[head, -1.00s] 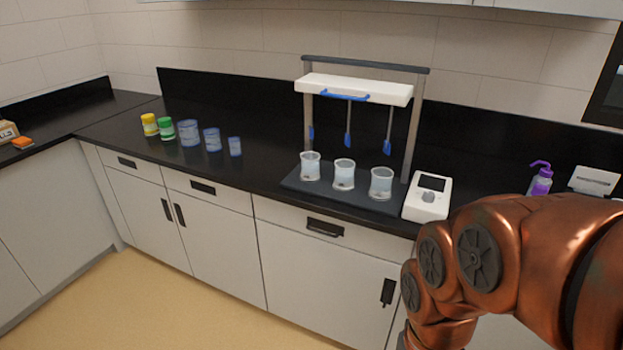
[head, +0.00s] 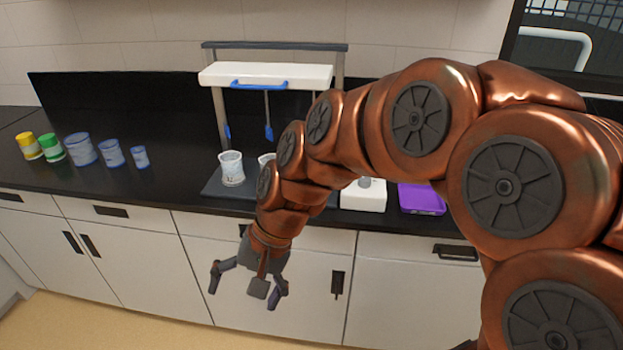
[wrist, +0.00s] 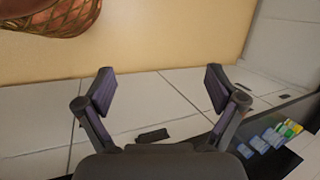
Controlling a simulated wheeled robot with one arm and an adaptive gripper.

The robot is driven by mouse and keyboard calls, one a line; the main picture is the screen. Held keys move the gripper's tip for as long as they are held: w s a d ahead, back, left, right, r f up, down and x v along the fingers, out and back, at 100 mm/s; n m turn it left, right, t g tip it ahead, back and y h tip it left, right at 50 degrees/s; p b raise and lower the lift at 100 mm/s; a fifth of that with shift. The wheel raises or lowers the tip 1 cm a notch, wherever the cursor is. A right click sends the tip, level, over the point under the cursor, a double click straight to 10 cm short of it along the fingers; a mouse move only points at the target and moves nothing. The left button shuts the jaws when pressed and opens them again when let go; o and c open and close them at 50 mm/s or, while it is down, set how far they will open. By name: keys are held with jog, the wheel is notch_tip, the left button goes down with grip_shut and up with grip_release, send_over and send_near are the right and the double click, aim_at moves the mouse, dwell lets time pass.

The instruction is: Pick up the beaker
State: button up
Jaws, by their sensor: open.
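A clear beaker (head: 231,168) with pale contents stands upright on a dark base (head: 212,190) under the stirrer stand, at the left. Another beaker (head: 266,160) beside it is mostly hidden behind my arm. Several blue-tinted beakers (head: 80,149) stand in a row on the counter to the left. They also show small at the lower right of the wrist view (wrist: 257,142). My gripper (head: 247,291) is open and empty, hanging in front of the cabinet doors below the counter edge, apart from every beaker. In the wrist view its fingers (wrist: 160,92) are spread wide.
The stand's white head (head: 265,75) and blue paddles (head: 268,130) overhang the beakers. Yellow (head: 28,146) and green (head: 50,149) jars stand far left. A white device (head: 363,195) and a purple item (head: 420,199) lie right of the base. Counter is clear between the blue beakers and stand.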

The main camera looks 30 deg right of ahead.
jog(key=w+d+r+m+t+y, duration=0.25)
jog(key=w+d+m, duration=0.3)
jog(key=w, duration=0.45)
jog(key=w+d+r+m+t+y, duration=0.1)
jog(key=w+d+m+t, duration=0.3)
jog(key=w+m, duration=0.45)
jog(key=w+d+f+m+t+h, duration=0.2)
jog(key=w+d+m, duration=0.15)
jog(key=d, duration=0.55)
jog(key=w+d+f+m+t+h+b, duration=0.1)
jog(key=w+d+f+m+t+h, duration=0.1)
jog(key=d+m, duration=0.5)
jog(key=w+d+f+m+t+h, duration=0.2)
jog(key=w+d, duration=0.1)
jog(key=d, duration=0.8)
jog(key=shift+m, duration=0.25)
jog(key=shift+p+x, duration=0.85)
jog(key=shift+x, duration=2.9)
jog(key=shift+d, duration=0.15)
jog(key=shift+c, duration=0.2)
jog(key=c, duration=1.7)
jog(key=shift+r, duration=0.15)
jog(key=shift+c, duration=0.2)
